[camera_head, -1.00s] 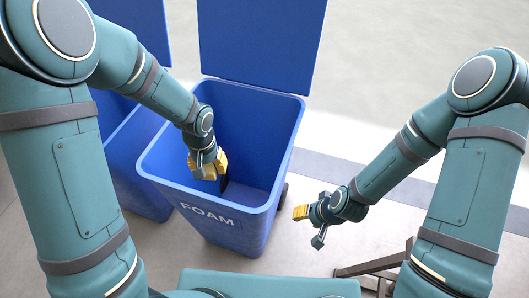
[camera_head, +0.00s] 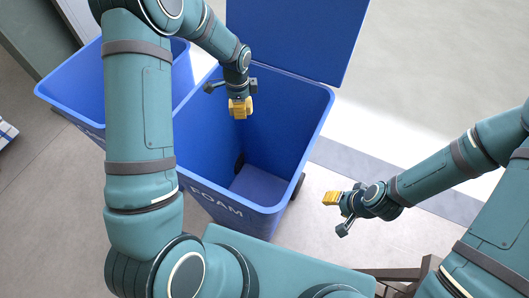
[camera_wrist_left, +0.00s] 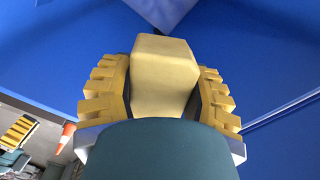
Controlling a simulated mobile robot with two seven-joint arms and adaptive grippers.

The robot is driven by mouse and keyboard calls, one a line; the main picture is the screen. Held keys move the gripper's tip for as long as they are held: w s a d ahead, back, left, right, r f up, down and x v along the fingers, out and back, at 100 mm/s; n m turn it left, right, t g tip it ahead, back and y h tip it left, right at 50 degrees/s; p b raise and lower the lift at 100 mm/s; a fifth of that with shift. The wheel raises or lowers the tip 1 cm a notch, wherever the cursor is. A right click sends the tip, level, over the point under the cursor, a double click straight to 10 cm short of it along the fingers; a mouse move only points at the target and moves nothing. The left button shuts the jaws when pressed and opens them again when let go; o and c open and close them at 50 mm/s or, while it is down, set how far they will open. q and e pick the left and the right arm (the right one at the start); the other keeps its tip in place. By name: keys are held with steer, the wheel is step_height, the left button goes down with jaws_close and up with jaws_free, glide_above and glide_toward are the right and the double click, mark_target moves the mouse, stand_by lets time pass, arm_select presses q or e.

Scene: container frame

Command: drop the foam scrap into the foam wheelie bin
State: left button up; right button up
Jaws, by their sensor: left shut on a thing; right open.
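The foam wheelie bin (camera_head: 222,205) is blue, marked FOAM on its front, with its lid (camera_head: 300,38) standing open at the back. My left gripper (camera_head: 240,108) is over the bin's opening. In the left wrist view it is shut on the foam scrap (camera_wrist_left: 163,72), a pale yellow block between two yellow ridged fingers. In the head view the scrap is mostly hidden and hard to tell from the fingers. The bin's visible floor (camera_head: 258,186) looks empty. My right gripper (camera_head: 334,198) is open and empty, outside the bin to its right.
A second blue bin (camera_head: 70,90) stands directly left of the foam bin, partly behind my left arm. An orange cone (camera_wrist_left: 66,136) shows in the left wrist view. A dark metal frame (camera_head: 395,275) is at the lower right. Floor to the right is clear.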

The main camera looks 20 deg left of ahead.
arm_select(q)
steer(key=shift+w+a+m, duration=0.15)
steer(key=shift+a+m, duration=0.1)
steer(key=shift+m, duration=0.05)
steer(key=shift+w+a+f, duration=0.1)
steer(key=shift+w, duration=0.1)
step_height(320, 180, down, 6)
steer(key=b, duration=0.3)
steer(key=shift+b, duration=0.3)
steer(key=o, duration=0.8)
steer(key=shift+o, duration=0.2)
step_height(320, 180, up, 12)
steer(key=shift+r, duration=0.15)
